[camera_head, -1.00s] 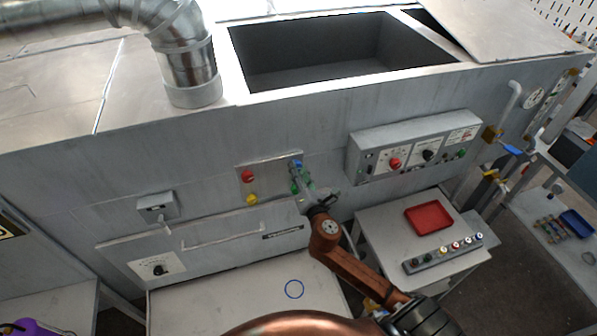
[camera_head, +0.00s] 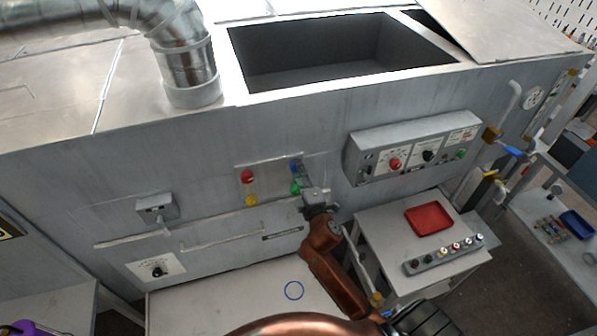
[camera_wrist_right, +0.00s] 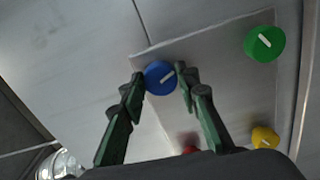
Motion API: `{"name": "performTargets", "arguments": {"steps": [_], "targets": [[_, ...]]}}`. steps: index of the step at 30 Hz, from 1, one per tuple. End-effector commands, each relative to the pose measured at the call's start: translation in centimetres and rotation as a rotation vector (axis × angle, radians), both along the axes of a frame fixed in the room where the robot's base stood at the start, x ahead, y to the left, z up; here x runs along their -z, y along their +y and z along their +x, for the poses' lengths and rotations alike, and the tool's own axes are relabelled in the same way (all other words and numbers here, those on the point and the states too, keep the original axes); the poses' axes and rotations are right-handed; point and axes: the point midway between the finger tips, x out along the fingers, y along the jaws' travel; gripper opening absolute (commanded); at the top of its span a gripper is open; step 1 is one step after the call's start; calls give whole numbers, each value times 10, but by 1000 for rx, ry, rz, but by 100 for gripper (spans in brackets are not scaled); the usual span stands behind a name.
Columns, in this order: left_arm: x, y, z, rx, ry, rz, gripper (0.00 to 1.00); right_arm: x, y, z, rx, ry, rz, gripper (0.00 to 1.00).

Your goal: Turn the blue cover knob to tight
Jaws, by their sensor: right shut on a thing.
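The blue cover knob (camera_wrist_right: 157,84) has a white pointer line, slanting up to the right in the right wrist view. It is at the upper right of the knob plate in the head view (camera_head: 295,166). My right gripper (camera_wrist_right: 162,78) is shut on it, one finger on each side. In the head view my right gripper (camera_head: 301,178) reaches the plate from the lower right and partly hides it. Any marking for tight is not legible. My left gripper is not in view.
Close by are a green knob (camera_wrist_right: 265,44), a yellow knob (camera_wrist_right: 264,138) and a red knob (camera_head: 247,176). A control box (camera_head: 357,151) juts out to the right. A side table with a red tray (camera_head: 429,218) stands at the lower right.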

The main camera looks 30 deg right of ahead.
Motion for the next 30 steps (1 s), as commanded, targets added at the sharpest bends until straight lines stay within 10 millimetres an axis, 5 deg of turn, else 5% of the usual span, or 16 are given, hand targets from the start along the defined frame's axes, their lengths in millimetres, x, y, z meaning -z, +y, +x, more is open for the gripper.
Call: {"name": "performTargets", "arguments": {"steps": [12,30], "targets": [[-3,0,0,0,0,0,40,1,0,0,2,-57,239,5],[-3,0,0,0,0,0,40,1,-1,0,2,-70,294,5]]}}
